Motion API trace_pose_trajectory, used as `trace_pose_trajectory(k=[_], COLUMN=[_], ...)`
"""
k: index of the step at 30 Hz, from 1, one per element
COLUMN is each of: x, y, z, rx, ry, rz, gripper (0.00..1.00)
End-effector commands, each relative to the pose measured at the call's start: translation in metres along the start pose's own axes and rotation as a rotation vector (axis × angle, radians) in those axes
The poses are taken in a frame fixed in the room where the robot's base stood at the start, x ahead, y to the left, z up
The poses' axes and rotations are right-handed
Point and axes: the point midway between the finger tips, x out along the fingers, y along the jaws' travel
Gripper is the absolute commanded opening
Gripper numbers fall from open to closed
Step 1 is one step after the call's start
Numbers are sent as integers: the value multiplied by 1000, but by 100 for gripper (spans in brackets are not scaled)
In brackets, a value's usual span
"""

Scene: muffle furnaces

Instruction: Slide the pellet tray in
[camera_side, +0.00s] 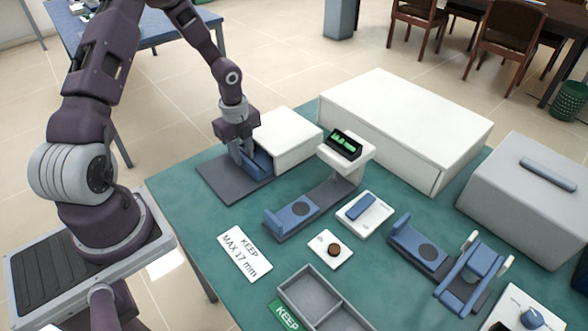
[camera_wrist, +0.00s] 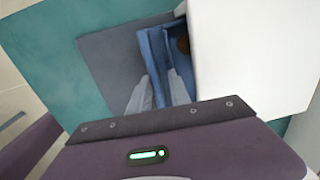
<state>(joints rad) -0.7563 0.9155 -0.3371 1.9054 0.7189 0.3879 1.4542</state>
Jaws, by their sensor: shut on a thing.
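The blue pellet tray (camera_side: 262,165) lies at the mouth of a small white box (camera_side: 295,140), its far end hidden inside. In the wrist view the tray (camera_wrist: 153,46) runs in beside the white box wall (camera_wrist: 250,50). A brown round pellet (camera_wrist: 183,44) shows in the tray, partly covered by the box edge. My gripper (camera_side: 243,161) is over the tray's near end. In the wrist view its two fingers (camera_wrist: 159,82) stand either side of a blue upright part of the tray, shut on it.
A dark grey plate (camera_side: 217,184) lies under the tray. A stand with a green display (camera_side: 345,144) is right of the box, and a long white case (camera_side: 400,120) behind.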

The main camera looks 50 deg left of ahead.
Motion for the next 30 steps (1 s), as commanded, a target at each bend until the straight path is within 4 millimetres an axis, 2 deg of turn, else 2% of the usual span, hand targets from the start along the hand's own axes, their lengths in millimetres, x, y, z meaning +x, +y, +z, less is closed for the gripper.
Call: trace_pose_trajectory(k=[1, 12, 21, 22, 27, 30], x=[16, 17, 17, 17, 16, 8], y=[21, 0, -4, -4, -5, -6], z=[-1, -1, -2, -2, -2, -2], rx=[-3, -2, 0, 1, 1, 1], ry=[14, 14, 15, 15, 15, 14], rz=[66, 66, 59, 58, 54, 52], gripper=[0, 0, 0, 24, 24, 24])
